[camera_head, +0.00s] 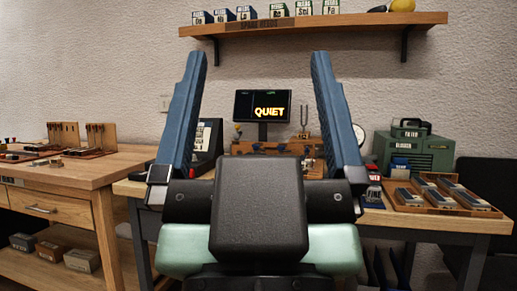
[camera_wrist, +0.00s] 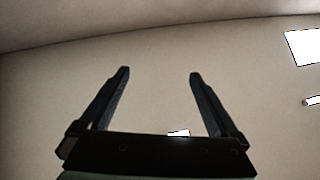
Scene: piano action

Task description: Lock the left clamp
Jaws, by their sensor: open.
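My gripper (camera_head: 260,56) stands large in the middle of the head view. Its two blue fingers point up and are wide apart, with nothing between them. In the wrist view my gripper (camera_wrist: 160,73) is also open and empty, facing a plain pale surface with a few bright white patches. I cannot make out the left clamp in either view. The middle of the workbench (camera_head: 130,188) is largely hidden behind my gripper and arm. A wooden block (camera_head: 245,147) shows between the fingers at the back of the bench.
A lit QUIET sign (camera_head: 263,105) stands behind the bench under a wall shelf (camera_head: 310,24). A wooden side table (camera_head: 65,175) stands at the left.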

